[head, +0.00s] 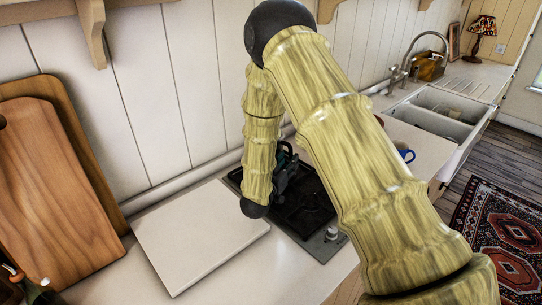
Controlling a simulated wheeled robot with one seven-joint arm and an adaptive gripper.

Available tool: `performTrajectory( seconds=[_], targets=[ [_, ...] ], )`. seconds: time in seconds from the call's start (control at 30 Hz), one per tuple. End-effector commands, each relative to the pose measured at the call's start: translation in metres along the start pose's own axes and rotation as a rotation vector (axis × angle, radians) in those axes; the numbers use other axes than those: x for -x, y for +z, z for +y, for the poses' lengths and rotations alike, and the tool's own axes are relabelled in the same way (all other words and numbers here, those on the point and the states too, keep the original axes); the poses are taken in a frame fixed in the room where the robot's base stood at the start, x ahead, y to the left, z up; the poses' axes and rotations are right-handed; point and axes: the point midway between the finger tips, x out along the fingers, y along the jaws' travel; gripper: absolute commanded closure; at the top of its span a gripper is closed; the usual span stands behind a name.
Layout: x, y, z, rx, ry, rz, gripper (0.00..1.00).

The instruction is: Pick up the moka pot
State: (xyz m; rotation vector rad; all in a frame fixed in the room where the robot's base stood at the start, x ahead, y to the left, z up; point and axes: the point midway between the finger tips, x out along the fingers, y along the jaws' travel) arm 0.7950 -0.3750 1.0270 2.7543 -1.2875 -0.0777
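I cannot make out the moka pot in the head view; my arm covers much of the hob (300,212). My gripper (287,172) shows only in part as a small dark shape over the hob, beside my lower arm link. Its fingers are too small and too hidden to tell whether they are open or shut, or whether they hold anything.
A pale flat board (195,235) lies left of the hob. Wooden cutting boards (55,180) lean on the wall, with a bottle (35,288) in front. Right of my arm are a blue mug (406,155), sink (448,112), faucet (408,62) and lamp (481,28).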

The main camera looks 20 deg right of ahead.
Motion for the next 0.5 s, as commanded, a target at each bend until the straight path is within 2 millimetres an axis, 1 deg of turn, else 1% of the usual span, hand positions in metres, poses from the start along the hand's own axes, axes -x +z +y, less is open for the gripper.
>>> performTrajectory(
  seconds=[0.03, 0.2, 0.3, 0.5],
  targets=[
    [-0.005, -0.004, 0.002, 0.001, 0.0, -0.001, 0.62],
    [-0.023, -0.001, 0.0, 0.002, 0.001, -0.001, 0.62],
    [-0.027, 0.001, -0.001, 0.003, 0.0, -0.002, 0.62],
    [-0.027, 0.001, -0.001, 0.002, -0.001, -0.002, 0.62]
  ],
)
